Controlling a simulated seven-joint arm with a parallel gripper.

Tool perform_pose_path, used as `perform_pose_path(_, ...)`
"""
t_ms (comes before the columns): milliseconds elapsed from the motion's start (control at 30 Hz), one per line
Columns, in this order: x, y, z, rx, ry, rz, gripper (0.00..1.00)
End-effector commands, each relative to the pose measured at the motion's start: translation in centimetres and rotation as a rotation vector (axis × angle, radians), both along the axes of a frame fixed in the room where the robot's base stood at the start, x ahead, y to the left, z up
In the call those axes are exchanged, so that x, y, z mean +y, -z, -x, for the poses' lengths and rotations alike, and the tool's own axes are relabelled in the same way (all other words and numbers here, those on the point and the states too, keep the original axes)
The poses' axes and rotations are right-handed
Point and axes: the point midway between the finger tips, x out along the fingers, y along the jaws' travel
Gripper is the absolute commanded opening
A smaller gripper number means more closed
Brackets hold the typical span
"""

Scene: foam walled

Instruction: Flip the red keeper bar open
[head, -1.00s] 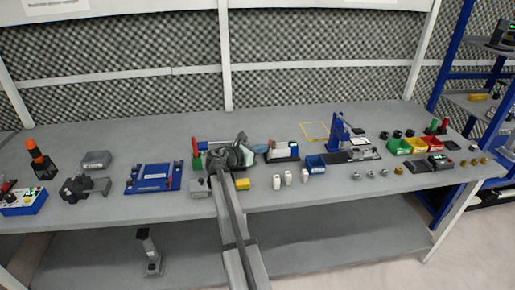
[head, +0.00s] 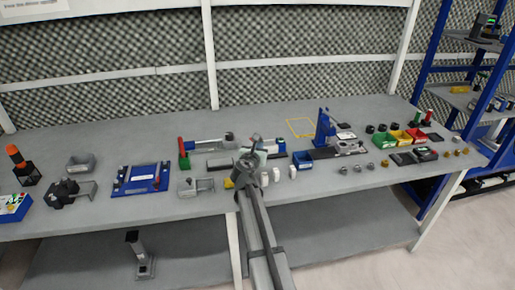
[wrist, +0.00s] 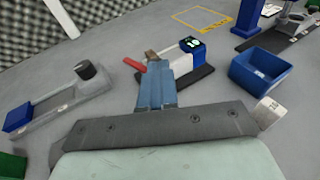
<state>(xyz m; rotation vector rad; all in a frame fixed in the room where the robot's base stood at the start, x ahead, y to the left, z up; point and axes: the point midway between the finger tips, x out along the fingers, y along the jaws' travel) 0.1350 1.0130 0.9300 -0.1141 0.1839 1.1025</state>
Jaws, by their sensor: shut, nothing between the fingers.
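A short red bar (wrist: 134,65) sticks out to the left beside a white and blue device with a lit green display (wrist: 185,58) on a dark base, in the wrist view. A small brown block (wrist: 151,55) sits at the bar's right end. My gripper (wrist: 157,80) is shut and empty, its blue-grey fingers pointing at the device and overlapping its near left part in the picture. Whether they touch it cannot be told. In the head view my gripper (head: 254,150) is over the bench and hides much of the device.
A blue bin (wrist: 264,72) stands right of the device, with a white bottle (wrist: 267,112) nearer. A grey slide fixture with a black knob (wrist: 85,70) lies left. An upright red handle on a green block (head: 183,150) stands farther left. Open bench lies behind, around a yellow outline (head: 300,126).

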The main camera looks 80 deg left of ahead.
Motion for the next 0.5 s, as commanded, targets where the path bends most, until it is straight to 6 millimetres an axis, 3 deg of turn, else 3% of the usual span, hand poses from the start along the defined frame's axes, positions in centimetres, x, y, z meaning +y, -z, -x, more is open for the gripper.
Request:
perform_pose_path(267,-0.8,-0.2,0.4,0.001,0.001,0.0,0.0)
perform_pose_path(500,-3.7,-0.8,1.6,0.0,0.0,0.0,0.0)
